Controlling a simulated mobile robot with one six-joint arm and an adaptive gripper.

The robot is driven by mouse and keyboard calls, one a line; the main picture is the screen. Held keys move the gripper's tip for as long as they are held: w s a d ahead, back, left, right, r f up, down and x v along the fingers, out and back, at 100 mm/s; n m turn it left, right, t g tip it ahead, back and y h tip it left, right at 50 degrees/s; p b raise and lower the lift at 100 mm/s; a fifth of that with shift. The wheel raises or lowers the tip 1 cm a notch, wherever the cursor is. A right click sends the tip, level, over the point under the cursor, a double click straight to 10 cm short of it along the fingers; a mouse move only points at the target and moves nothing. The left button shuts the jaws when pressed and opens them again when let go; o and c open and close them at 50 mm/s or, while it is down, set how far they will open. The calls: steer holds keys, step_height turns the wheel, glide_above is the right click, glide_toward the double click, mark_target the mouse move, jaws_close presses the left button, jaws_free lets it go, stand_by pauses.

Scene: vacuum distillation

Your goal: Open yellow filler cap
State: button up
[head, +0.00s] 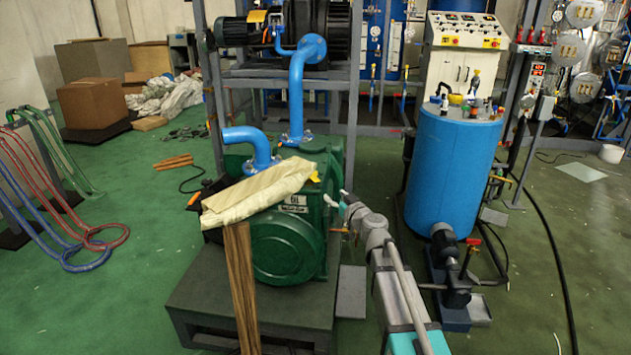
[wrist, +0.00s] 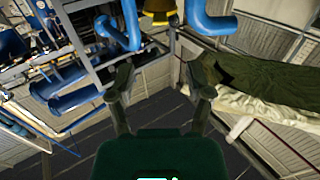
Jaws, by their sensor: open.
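A small yellow part, seemingly the yellow filler cap (head: 315,177), shows in the head view on top of the green pump (head: 285,247), at the right end of a pale cloth-like bundle. The bundle lies close beside it and may hide part of it. My gripper (head: 337,201) is just right of the pump, a little below and to the right of the yellow part, and apart from it. In the wrist view my gripper (wrist: 161,82) has its two fingers spread with nothing between them. A yellow fitting (wrist: 157,12) shows beyond the fingertips at the top edge; I cannot tell whether it is the cap.
The pale bundle (head: 258,194) lies across the pump top, with a brown wooden-looking length (head: 241,285) hanging in front. Blue pipes (head: 297,95) rise behind. A blue tank (head: 452,170) stands right of my arm.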

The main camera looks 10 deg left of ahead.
mark_target(316, 179)
steer(key=x, duration=1.2)
steer(key=shift+w, duration=0.1)
steer(key=shift+c, duration=0.3)
jaws_close()
steer(key=shift+a, duration=0.1)
